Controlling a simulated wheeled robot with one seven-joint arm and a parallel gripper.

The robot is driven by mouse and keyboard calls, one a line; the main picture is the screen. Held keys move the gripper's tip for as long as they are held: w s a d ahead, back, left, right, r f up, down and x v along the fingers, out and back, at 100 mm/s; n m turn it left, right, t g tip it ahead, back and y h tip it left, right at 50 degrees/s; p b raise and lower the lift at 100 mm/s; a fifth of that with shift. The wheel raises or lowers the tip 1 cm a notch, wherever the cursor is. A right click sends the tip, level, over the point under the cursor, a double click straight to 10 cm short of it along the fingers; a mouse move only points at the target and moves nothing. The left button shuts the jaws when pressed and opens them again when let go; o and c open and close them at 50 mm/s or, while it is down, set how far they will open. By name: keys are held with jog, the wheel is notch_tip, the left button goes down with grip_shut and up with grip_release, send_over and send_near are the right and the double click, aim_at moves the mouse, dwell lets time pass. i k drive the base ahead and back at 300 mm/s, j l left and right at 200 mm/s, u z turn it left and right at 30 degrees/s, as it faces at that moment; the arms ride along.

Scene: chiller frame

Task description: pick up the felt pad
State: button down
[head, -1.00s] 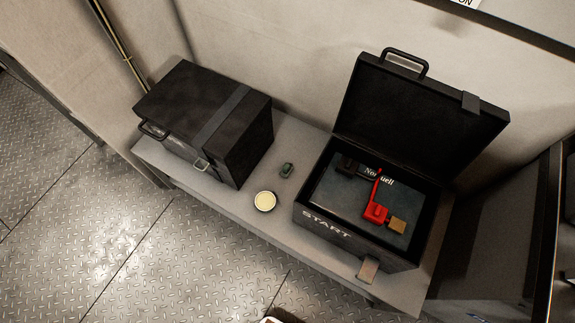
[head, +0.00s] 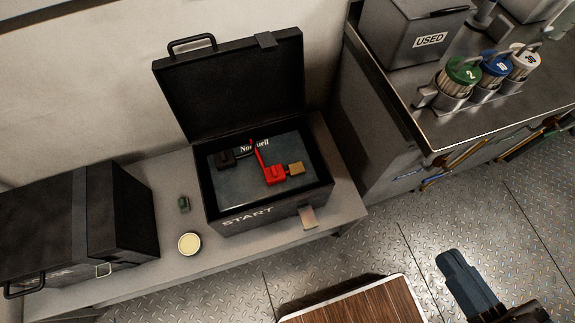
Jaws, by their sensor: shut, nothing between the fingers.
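I cannot tell for sure which thing is the felt pad. My gripper (head: 453,262) shows at the lower right as a dark blue-black shape above the floor. It is shut and empty, far from both pieces.
The open black START box (head: 262,218) holds a battery (head: 230,178) with a red clamp (head: 276,174) and a tan block (head: 296,168). A closed black case (head: 120,215) stands left. A counter (head: 440,125) at right bears a USED bin (head: 412,45) and several lidded jars (head: 463,72).

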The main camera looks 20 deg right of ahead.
aim_at(183, 203)
jog(key=i+j, duration=0.1)
jog(key=j, duration=0.4)
jog(key=i+j, duration=0.1)
jog(key=j, duration=0.4)
jog(key=i+j, duration=0.1)
jog(key=j, duration=0.35)
jog(key=i+j, duration=0.1)
jog(key=j, duration=0.4)
jog(key=i+j, duration=0.1)
jog(key=j, duration=0.4)
jog(key=i+j, duration=0.1)
jog(key=j, duration=0.4)
